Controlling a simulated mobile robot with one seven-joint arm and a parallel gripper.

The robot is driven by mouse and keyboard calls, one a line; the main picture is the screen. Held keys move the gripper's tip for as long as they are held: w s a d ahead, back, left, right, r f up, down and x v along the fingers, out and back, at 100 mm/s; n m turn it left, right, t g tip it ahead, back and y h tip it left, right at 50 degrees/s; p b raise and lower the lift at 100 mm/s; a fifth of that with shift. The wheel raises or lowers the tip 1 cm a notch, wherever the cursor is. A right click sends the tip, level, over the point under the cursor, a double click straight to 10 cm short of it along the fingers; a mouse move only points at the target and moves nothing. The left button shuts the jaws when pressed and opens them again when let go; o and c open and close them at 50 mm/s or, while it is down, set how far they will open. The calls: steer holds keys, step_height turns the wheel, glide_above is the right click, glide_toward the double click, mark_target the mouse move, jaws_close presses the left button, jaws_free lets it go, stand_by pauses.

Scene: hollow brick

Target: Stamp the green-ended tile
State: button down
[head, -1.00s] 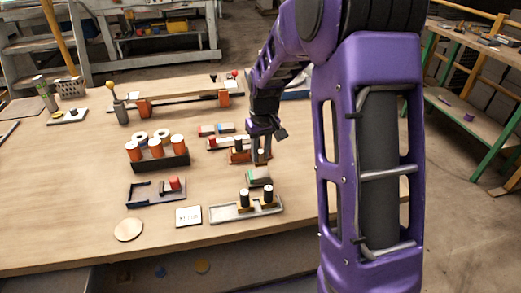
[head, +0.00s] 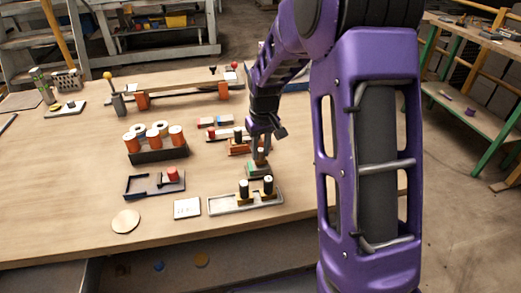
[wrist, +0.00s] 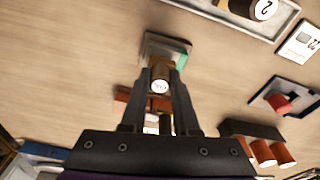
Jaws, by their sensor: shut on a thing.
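My gripper (wrist: 160,92) is shut on a brown stamp with a pale, marked round top (wrist: 160,86). In the head view the held stamp (head: 261,158) is upright over a small grey block with a green end (head: 258,171). The block also shows in the wrist view (wrist: 165,46), its green end on the right, partly hidden behind the stamp. I cannot tell whether the stamp touches the block.
An orange-brown holder (head: 238,148) is close behind. A dark rack (head: 160,154) of orange cylinders, a dark tray (head: 138,191) and a white card (head: 187,208) lie left.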

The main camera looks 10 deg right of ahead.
steer(key=shift+f+b, duration=0.3)
steer(key=shift+f, duration=0.25)
stand_by(1.3)
steer(key=shift+r+p, duration=2.6)
steer(key=shift+r, duration=0.95)
steer(key=shift+a, duration=0.1)
